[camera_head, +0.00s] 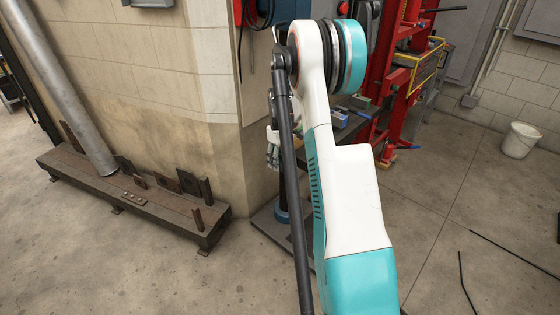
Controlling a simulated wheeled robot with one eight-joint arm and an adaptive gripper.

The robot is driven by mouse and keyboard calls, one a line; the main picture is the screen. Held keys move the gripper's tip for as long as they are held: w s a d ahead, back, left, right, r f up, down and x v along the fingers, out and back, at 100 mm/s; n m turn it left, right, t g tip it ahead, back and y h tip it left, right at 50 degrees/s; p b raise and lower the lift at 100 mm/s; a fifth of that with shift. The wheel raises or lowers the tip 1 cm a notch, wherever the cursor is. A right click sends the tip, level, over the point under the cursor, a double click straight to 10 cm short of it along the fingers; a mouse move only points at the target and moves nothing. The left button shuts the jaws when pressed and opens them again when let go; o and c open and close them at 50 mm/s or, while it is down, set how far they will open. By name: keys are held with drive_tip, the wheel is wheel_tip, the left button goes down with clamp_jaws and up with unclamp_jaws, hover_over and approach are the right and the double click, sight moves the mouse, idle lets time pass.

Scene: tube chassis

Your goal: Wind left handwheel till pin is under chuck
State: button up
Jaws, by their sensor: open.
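My gripper (272,152) shows small, left of my arm and in front of the wall corner. It is open, and I see nothing between its fingers. My white and teal arm and a dark rod cover much of the middle of the view. Behind them are parts of a machine with a blue column (281,197) and a dark base plate (270,228) on the floor. A small blue part (340,117) shows right of the arm. I cannot make out the left handwheel, the pin or the chuck; they may be hidden behind my arm.
A red frame (408,75) with a yellow-edged part (428,68) stands behind on the right. A rusty steel beam (135,200) with a leaning grey pipe (66,90) lies along the left wall. A white bucket (520,140) and thin dark rods (515,257) are on the right floor.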

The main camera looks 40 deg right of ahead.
drive_tip(key=c, duration=0.9)
drive_tip(key=shift+c, duration=0.2)
drive_tip(key=shift+w+g, duration=0.1)
drive_tip(key=shift+g, duration=0.2)
drive_tip(key=shift+w+a+g, duration=0.15)
drive_tip(key=shift+w+g, duration=0.1)
drive_tip(key=shift+g, duration=0.55)
drive_tip(key=shift+w+f+g+p, duration=0.2)
drive_tip(key=shift+g+p, duration=0.15)
drive_tip(key=shift+g, duration=0.6)
drive_tip(key=shift+w+f+g+p, duration=0.1)
drive_tip(key=shift+w+g+p, duration=0.15)
drive_tip(key=shift+g, duration=0.7)
drive_tip(key=o, duration=0.9)
drive_tip(key=shift+a+h, duration=0.1)
drive_tip(key=shift+h, duration=0.2)
drive_tip(key=shift+o, duration=0.2)
